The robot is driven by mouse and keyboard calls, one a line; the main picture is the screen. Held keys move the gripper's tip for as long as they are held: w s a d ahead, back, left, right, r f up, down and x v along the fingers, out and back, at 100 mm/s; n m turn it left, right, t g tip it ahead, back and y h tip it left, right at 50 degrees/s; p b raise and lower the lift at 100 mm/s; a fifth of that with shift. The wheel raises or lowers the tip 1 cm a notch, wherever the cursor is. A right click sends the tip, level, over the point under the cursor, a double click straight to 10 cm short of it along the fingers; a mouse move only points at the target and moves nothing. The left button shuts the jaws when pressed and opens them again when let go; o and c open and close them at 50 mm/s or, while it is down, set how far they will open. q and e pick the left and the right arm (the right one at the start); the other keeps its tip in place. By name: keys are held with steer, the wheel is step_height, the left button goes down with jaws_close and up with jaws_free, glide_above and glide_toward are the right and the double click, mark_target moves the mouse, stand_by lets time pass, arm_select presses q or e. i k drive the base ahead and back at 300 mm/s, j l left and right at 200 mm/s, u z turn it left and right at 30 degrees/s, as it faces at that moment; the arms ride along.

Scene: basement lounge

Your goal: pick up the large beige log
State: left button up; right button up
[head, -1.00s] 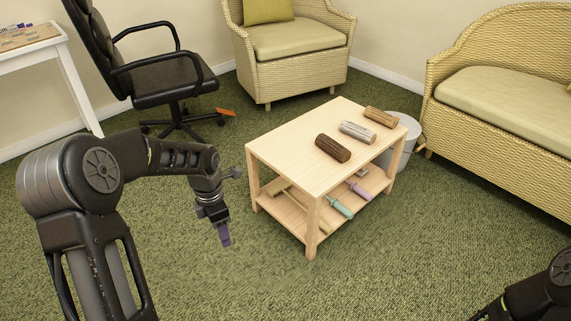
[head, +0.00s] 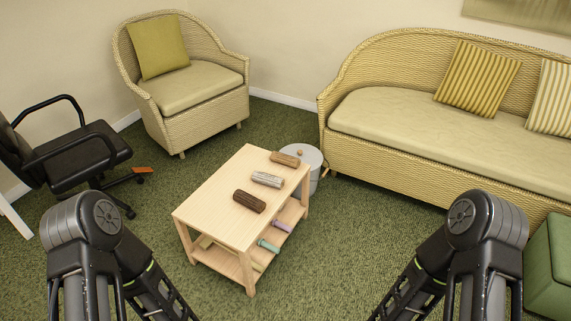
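Three logs lie on the top of a pale wooden table (head: 217,205). The nearest log (head: 249,201) is dark brown, the middle log (head: 267,180) is pale grey-white, and the farthest log (head: 285,159) is mid-brown to tan. None is plainly beige, so I cannot tell which is the large beige log. Both my arms show at the bottom, left and right, and reach down past the frame edge. Both grippers are out of view. No gripper is seen touching a log.
The table's lower shelf holds a purple-handled item (head: 283,226) and a teal-handled item (head: 268,246). A grey lidded bin (head: 314,162) stands behind the table. A wicker armchair (head: 190,90), a sofa (head: 400,160), an office chair (head: 75,155) and a green ottoman (head: 550,265) surround it. Carpet right of the table is clear.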

mark_target(280, 158)
steer(key=i+l+z, duration=0.15)
steer(key=i+l, duration=0.2)
steer(key=i, duration=0.55)
steer(key=i+l+z, duration=0.15)
steer(key=i, duration=0.8)
steer(key=i+l+z, duration=0.15)
steer(key=i, duration=0.8)
